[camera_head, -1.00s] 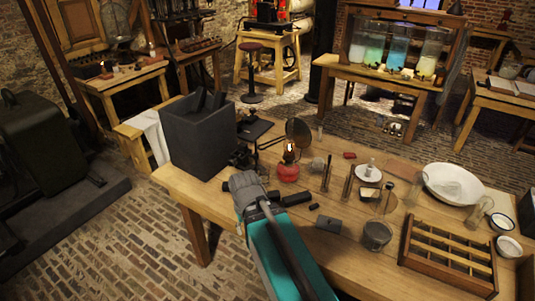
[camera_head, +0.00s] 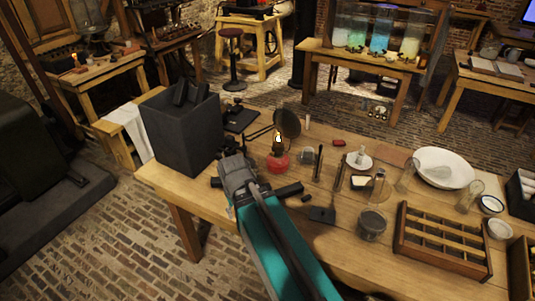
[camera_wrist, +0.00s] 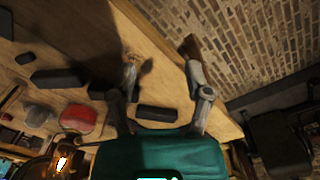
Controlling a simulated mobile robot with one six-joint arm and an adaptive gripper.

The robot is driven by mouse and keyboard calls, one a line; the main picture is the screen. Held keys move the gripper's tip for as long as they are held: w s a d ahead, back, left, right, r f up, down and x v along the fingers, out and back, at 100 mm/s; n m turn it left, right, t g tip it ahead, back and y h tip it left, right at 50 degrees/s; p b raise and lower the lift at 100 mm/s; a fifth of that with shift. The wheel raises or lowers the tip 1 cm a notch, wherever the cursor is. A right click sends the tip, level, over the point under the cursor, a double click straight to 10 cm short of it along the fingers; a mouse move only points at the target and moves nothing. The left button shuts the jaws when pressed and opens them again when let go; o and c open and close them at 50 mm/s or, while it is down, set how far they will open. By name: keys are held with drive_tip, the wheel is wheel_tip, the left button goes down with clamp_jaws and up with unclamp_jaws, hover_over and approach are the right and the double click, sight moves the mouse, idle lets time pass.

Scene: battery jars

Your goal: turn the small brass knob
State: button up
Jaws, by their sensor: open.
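I cannot make out a small brass knob in either view. Glass jars with pale, green and blue liquid (camera_head: 379,38) stand in a wooden frame on the back table, with small dark parts along their front. An oil lamp with a red base (camera_head: 277,162) is lit on the near table; its base also shows in the wrist view (camera_wrist: 78,119). My gripper (camera_head: 232,166) is over the near table's left part, left of the lamp.
A dark open box (camera_head: 180,138) stands left of my gripper. Black blocks (camera_head: 289,190) lie close by it. A divided wooden tray (camera_head: 440,262), a white basin (camera_head: 443,168) and glassware fill the right side. Brick floor (camera_head: 110,230) is open to the left.

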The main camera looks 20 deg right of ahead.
drive_tip(key=w+d+r+m+t+h, duration=0.15)
drive_tip(key=w+d+m+h, duration=0.4)
drive_tip(key=w, duration=0.65)
drive_tip(key=m+h, duration=0.3)
drive_tip(key=m, duration=0.3)
approach(271, 153)
drive_tip(key=s+v, duration=0.1)
drive_tip(key=v, duration=0.4)
drive_tip(key=shift+w+f+t+p, duration=0.1)
drive_tip(key=shift+f+t+p, duration=0.2)
drive_tip(key=shift+f+t, duration=0.05)
drive_tip(key=shift+f, duration=0.1)
drive_tip(key=b+x, duration=0.8)
drive_tip(key=x, duration=0.3)
drive_tip(key=shift+w+d+f, duration=0.1)
drive_tip(key=shift+d+f, duration=0.15)
drive_tip(key=shift+d, duration=0.1)
drive_tip(key=shift+b+x, duration=0.8)
drive_tip(key=shift+x, duration=0.1)
drive_tip(key=shift+d, duration=0.1)
drive_tip(key=shift+r, duration=0.1)
